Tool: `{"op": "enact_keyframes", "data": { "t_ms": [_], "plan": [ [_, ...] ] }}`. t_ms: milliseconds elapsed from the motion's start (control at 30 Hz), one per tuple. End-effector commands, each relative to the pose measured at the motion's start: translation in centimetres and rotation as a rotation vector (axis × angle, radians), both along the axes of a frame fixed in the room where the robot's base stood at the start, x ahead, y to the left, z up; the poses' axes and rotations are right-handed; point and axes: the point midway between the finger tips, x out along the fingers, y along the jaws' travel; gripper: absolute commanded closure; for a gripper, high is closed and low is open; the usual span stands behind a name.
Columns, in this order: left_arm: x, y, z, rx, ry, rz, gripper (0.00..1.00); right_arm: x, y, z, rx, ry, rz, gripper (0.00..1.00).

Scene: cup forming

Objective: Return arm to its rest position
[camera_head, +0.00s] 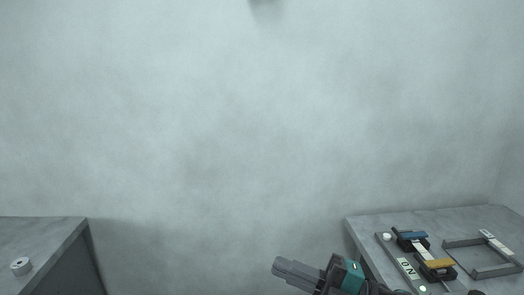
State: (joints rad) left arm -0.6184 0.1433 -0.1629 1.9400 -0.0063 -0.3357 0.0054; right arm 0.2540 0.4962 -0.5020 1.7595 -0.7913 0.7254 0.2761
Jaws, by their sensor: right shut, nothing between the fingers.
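My right gripper (283,267) shows at the lower middle, grey and black with a teal part on the wrist. Its fingers are shut with nothing between them and point up and to the left. It is in the gap between the two grey tables, left of the right table's edge. It touches nothing that I can see. My left gripper is out of view.
The left table (55,231) carries a small round part (20,266). The space between the tables is otherwise clear.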

Motion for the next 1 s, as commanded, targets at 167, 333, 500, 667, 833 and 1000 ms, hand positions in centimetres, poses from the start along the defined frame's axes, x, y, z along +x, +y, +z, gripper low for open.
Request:
{"op": "enact_keyframes", "data": {
  "t_ms": [167,333,500,667,833,1000],
  "plan": [
    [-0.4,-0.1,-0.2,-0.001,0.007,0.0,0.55,1.0,-3.4,-4.7,0.269,0.361,-0.339,1.0],
    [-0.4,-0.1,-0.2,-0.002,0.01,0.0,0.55,-0.8,-8.2,-13.4,0.406,0.773,-0.67,1.0],
    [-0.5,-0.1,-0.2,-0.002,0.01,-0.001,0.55,-6.7,-11.6,-22.4,0.442,1.171,-0.929,1.0],
    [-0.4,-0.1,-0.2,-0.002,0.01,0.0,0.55,-11.4,-12.8,-26.9,0.435,1.398,-1.046,1.0],
    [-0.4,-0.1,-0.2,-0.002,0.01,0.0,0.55,-13.1,-13.1,-28.1,0.43,1.471,-1.079,1.0],
    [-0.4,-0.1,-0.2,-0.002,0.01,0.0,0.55,-13.1,-13.1,-28.1,0.43,1.471,-1.079,1.0]
  ]
}}
